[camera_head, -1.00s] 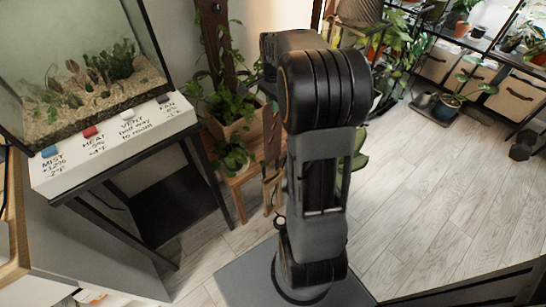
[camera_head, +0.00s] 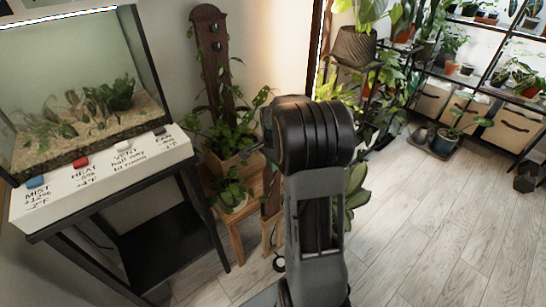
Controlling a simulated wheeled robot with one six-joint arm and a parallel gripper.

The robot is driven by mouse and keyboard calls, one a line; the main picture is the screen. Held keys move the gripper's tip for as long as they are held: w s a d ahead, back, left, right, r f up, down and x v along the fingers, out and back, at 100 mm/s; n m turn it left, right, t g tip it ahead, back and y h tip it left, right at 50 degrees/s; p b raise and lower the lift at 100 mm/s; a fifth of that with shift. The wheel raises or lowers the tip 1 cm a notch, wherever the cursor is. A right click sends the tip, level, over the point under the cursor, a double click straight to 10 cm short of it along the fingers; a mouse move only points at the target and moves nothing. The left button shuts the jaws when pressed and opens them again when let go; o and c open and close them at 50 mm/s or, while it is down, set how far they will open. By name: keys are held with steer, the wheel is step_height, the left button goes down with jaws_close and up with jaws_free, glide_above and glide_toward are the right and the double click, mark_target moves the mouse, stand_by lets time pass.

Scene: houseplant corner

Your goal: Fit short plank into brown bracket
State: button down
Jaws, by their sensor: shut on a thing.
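My arm (camera_head: 310,150) stands in the middle of the head view, and its upper joint and link hide what lies behind them. My gripper is not clearly seen; it is hidden behind the arm. A narrow dark brown piece (camera_head: 271,196) shows just left of the arm, in front of the wooden stand; I cannot tell whether it is the short plank. A tall brown board (camera_head: 210,55) with dark round knobs rises behind a leafy plant. I cannot make out the brown bracket for certain.
A glass tank (camera_head: 80,100) stands at left on a black-framed table with a white label panel (camera_head: 105,180). A wooden stand (camera_head: 235,235) with a planter box (camera_head: 230,165) is behind the arm. Plant shelves (camera_head: 480,75) fill the back right.

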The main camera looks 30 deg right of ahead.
mark_target(274, 177)
steer(key=shift+f+b, duration=0.55)
steer(key=shift+f, duration=2.6)
steer(key=shift+f, duration=0.2)
steer(key=c, duration=1.2)
jaws_free()
steer(key=shift+c, duration=0.2)
steer(key=shift+f+b, duration=0.1)
steer(key=shift+b, duration=0.4)
